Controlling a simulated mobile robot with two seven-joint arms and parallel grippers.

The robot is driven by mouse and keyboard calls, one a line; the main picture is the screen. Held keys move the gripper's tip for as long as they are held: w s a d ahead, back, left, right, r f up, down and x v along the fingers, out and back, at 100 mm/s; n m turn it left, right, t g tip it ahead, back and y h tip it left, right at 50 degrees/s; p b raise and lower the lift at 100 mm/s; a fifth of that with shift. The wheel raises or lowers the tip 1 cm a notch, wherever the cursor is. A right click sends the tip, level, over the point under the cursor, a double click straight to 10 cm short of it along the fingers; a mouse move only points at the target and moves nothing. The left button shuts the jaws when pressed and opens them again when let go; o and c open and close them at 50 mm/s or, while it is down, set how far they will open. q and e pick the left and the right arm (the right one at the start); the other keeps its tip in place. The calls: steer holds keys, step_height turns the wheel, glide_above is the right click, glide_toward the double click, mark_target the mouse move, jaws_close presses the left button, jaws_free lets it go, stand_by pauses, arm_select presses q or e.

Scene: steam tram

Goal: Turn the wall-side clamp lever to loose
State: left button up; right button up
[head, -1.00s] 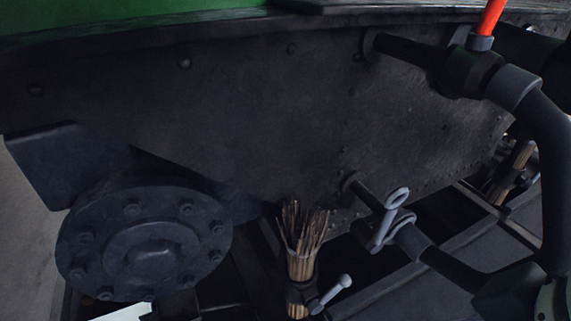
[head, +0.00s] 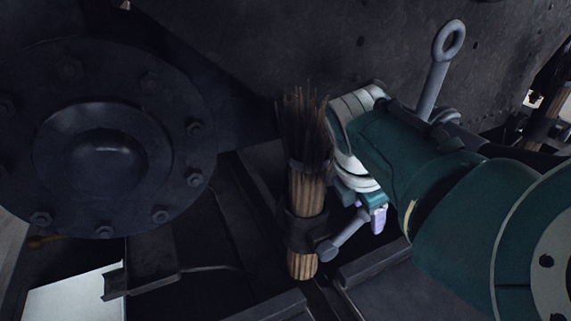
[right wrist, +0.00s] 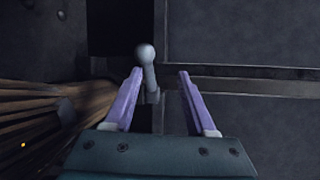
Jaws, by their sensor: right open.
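The clamp lever (head: 345,232) is a small grey rod on the dark clamp band (head: 302,232) around a broom-like bundle of sticks (head: 306,190). It slants up and right from its pivot in the head view. In the right wrist view the lever's round knob (right wrist: 146,55) shows just beyond the fingertips, nearer the left finger, with its stem running down between the fingers. My right gripper (head: 376,215) has purple fingers and is beside the lever's outer end. In the right wrist view the gripper (right wrist: 160,73) is open; contact with the lever cannot be told. My left gripper is out of view.
A big bolted round flange (head: 105,155) stands at the left. A grey ring-headed handle (head: 440,70) rises behind my right arm. The riveted dark wall (head: 300,45) is behind. Another stick bundle (head: 545,115) shows at the far right. Dark rails run below.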

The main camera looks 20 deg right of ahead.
mark_target(352, 226)
steer(key=w+f+b, duration=0.1)
steer(key=f+b, duration=0.1)
steer(key=b, duration=0.1)
steer(key=w+f+n+b, duration=0.1)
steer(key=f+b, duration=0.2)
steer(key=w+f+n+b, duration=0.1)
steer(key=f+b, duration=0.1)
steer(key=b, duration=0.1)
steer(key=shift+w+d+f, duration=0.2)
steer(key=shift+d+f, duration=0.05)
steer(key=shift+f, duration=0.05)
steer(key=shift+w+d+f+b, duration=0.2)
steer(key=shift+d+f+b, duration=0.25)
steer(key=shift+b, duration=0.6)
steer(key=shift+a, duration=0.1)
steer(key=shift+c, duration=0.2)
jaws_close()
